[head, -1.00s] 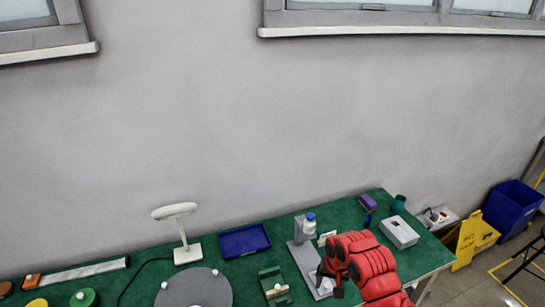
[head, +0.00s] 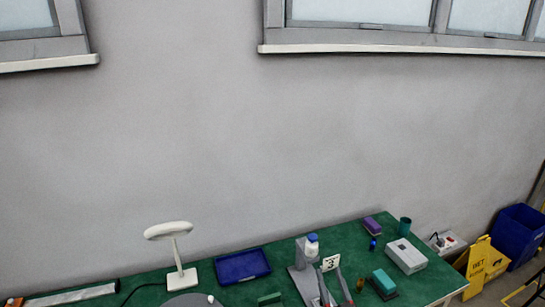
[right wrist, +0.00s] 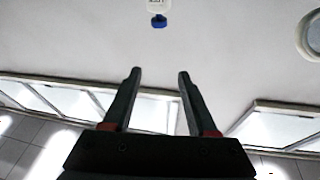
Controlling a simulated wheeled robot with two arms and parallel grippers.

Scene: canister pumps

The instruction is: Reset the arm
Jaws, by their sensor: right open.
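My right gripper (head: 331,274) is at the bottom edge of the head view, over the green table. In the right wrist view (right wrist: 160,74) its two fingers stand apart with nothing between them. A white bottle with a blue cap (head: 312,246) is at the grey stand (head: 301,277), beyond the gripper. The bottle also shows upside down at the top of the right wrist view (right wrist: 158,13), apart from the fingers. The red arm links are out of the head view. My left gripper is not in view.
The green table (head: 350,240) holds a white lamp (head: 172,232), a blue tray (head: 243,266), a number sign (head: 330,263), a teal-topped block (head: 384,283) and a grey box (head: 406,256). A yellow wet-floor sign (head: 476,265) and a blue bin (head: 518,232) stand right of it.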

